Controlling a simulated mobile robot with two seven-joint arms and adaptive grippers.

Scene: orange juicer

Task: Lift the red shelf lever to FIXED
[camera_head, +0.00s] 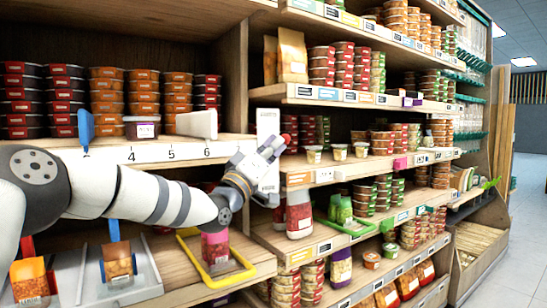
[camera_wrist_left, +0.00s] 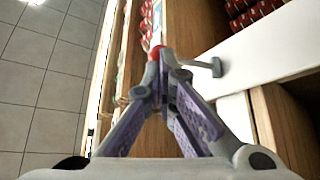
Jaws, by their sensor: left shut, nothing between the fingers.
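The red lever knob (camera_head: 286,138) sits at the edge of a white upright panel (camera_head: 268,123), at the end of the numbered shelf. My left gripper (camera_head: 275,146) reaches up to it from the left, fingers shut and empty, tips right by the knob. In the left wrist view the red knob (camera_wrist_left: 155,52) shows just beyond the fingertips of my left gripper (camera_wrist_left: 160,75). I cannot tell whether they touch. A grey rod with a dark end (camera_wrist_left: 217,67) lies to the right of the tips. No FIXED marking is readable. My right gripper is not in view.
The numbered shelf (camera_head: 160,152) holds stacked tubs and a white block (camera_head: 197,124). Below my arm are a yellow tray (camera_head: 217,283) and orange-filled containers. More stocked shelves stand to the right. Open tiled floor (camera_wrist_left: 50,60) shows in the wrist view.

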